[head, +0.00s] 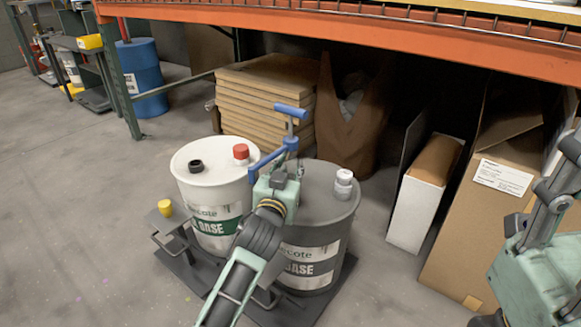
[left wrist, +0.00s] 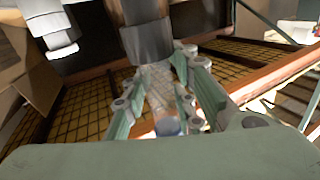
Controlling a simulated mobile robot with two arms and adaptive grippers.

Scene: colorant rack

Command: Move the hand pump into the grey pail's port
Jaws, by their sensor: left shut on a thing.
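The hand pump has a blue T handle (head: 290,111) and a blue spout (head: 264,161). My left gripper (head: 282,178) is shut on it, above the grey pail (head: 325,205). The pump looks about upright, with its spout to the left. In the upside-down left wrist view, the fingers (left wrist: 165,95) are around the pump's shaft, and a wide grey collar (left wrist: 148,40) lies beyond them. A white cap (head: 343,180) stands on the grey pail's right side. My gripper hides the pail's port and the pump's lower end; I cannot tell whether the pump is in it.
A white pail (head: 205,195) with a black port ring (head: 195,166) and red cap (head: 241,152) stands at left. A yellow cap (head: 165,207) is on a small side shelf. The orange rack beam (head: 380,38) runs above; cartons (head: 500,180) stand at right.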

